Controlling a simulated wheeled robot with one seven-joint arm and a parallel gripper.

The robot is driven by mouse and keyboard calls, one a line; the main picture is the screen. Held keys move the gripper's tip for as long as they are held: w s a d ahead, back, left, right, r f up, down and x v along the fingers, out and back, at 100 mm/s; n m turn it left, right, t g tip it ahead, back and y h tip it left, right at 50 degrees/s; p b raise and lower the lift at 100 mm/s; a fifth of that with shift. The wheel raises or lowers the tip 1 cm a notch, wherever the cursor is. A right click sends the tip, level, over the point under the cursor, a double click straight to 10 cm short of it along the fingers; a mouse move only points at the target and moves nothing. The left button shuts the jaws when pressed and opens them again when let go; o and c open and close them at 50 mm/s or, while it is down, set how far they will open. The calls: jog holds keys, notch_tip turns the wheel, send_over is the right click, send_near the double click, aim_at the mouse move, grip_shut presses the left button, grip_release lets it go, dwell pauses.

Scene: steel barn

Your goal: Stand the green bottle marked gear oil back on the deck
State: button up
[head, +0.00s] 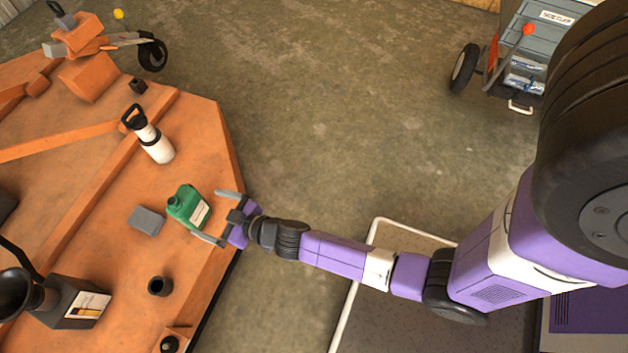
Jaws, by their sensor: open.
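The green bottle (184,205) stands on the orange deck (215,150), near its right edge. It looks upright, with its top toward the upper left and a pale label on the side facing my gripper. The label's writing is too small to read. My gripper (204,213) is open and reaches in from the right, low over the deck edge. One finger is on each side of the bottle's near end. I cannot tell whether either finger touches it.
A grey block (147,220) lies just left of the bottle. A white sprayer bottle (154,143) stands above it in the picture. A black cup (160,286) and a dark labelled container (75,303) stand below. A blue-grey cart (533,45) is at upper right.

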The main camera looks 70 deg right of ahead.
jog(key=a+r+v, duration=0.1)
jog(key=v, duration=2)
jog(key=s+r, duration=0.6)
jog(key=r, duration=0.3)
jog(key=s+d+r, duration=0.1)
jog(key=s+r, duration=0.5)
jog(key=r, duration=0.3)
jog(key=shift+d+r, duration=0.25)
jog(key=shift+r, duration=0.15)
notch_tip(320, 180, up, 20)
jog(key=p, duration=2)
jog(key=shift+r, duration=0.2)
